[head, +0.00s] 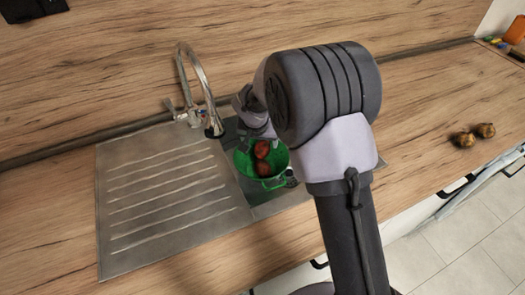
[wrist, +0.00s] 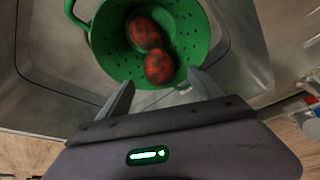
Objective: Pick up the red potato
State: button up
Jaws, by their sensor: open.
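Two red potatoes lie in a green colander in the sink. In the wrist view one potato (wrist: 144,32) is farther and the other (wrist: 158,66) is nearer my gripper; they touch or nearly touch. In the head view the two potatoes (head: 262,158) show inside the colander (head: 243,165). The colander (wrist: 207,35) has holes and a handle at the upper left in the wrist view. My gripper (wrist: 160,88) is open and empty, its fingertips at the near rim of the colander, just short of the nearer potato. In the head view my arm hides most of the gripper.
The steel sink basin (wrist: 45,40) surrounds the colander, with a ribbed drainboard (head: 165,190) to its left. A curved faucet (head: 195,80) stands behind the basin. Two brown round items (head: 475,135) lie on the right counter. The wooden counter (head: 425,110) between is clear.

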aim_at(262, 147)
jog(key=b+x, duration=0.2)
jog(key=x, duration=0.4)
jog(key=shift+d+f, duration=0.15)
jog(key=shift+f, duration=0.05)
jog(key=shift+r, duration=0.1)
